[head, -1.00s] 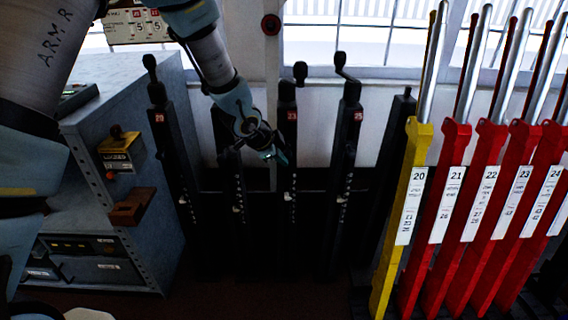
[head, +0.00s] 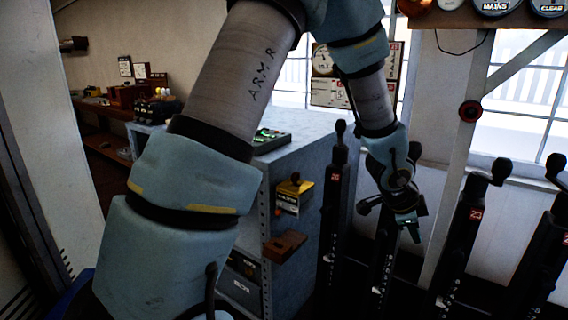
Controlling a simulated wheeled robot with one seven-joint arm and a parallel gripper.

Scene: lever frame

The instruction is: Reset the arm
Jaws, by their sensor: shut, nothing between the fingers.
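My arm reaches from the lower left up and over to the middle right in the head view. My gripper (head: 408,222) hangs at its end, pointing down, in front of the row of black levers. It is shut and holds nothing. A black lever (head: 335,215) with a small red number plate stands just left of it. Another black lever (head: 384,265) is partly hidden behind and below my gripper. A black lever marked 23 (head: 465,235) stands to its right, apart from it.
A blue-grey cabinet (head: 300,165) with a yellow box (head: 293,195) and a brown wooden block (head: 284,246) on its side stands left of the levers. Another black lever (head: 540,250) is at the right edge. A shelf with equipment (head: 110,100) is at the far left.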

